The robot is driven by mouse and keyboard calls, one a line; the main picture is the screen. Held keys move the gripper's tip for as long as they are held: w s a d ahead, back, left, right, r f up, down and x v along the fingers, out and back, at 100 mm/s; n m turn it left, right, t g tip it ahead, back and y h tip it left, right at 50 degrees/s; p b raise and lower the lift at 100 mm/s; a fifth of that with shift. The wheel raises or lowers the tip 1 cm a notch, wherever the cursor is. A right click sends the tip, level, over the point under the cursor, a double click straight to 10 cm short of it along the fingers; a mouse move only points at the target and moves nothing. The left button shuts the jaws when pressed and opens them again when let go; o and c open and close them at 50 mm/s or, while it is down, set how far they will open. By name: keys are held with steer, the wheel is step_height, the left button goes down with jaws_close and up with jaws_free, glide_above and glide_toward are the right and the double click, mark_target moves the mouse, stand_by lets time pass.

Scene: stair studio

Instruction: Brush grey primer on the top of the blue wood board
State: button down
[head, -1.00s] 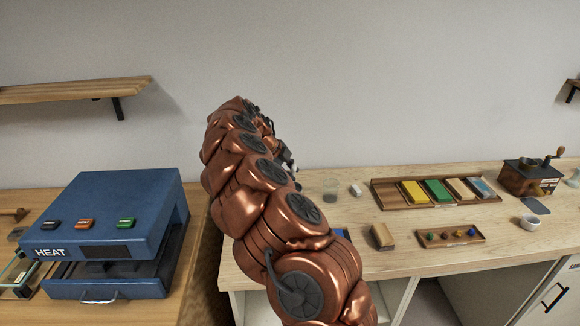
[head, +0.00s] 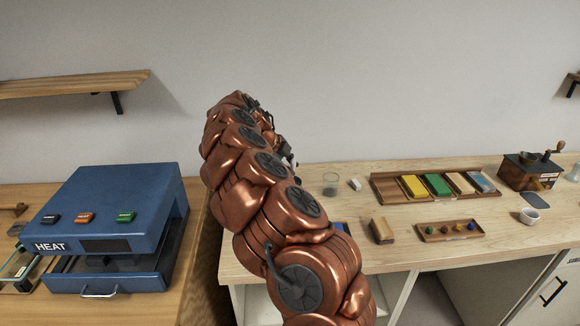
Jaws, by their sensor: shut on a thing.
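My copper arm rises through the middle of the head view and covers part of the bench. My gripper is hidden behind it; only small dark and pale parts show at the arm's right edge, too little to make out jaws or a brush. A blue patch (head: 341,228) shows on the bench just right of the arm, mostly covered; I cannot tell whether it is the blue board. I cannot identify the grey primer.
A clear glass (head: 330,185), a white block (head: 355,184), a tan block (head: 382,231) and a small tray of coloured knobs (head: 428,236) stand on the bench. A grinder (head: 524,178) and a white cup (head: 529,216) are right. A blue heat press (head: 118,220) is left.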

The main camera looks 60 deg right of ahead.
steer(key=shift+f+b, duration=0.4)
stand_by(0.4)
steer(key=shift+r, duration=0.1)
stand_by(0.5)
step_height(320, 180, up, 7)
stand_by(0.9)
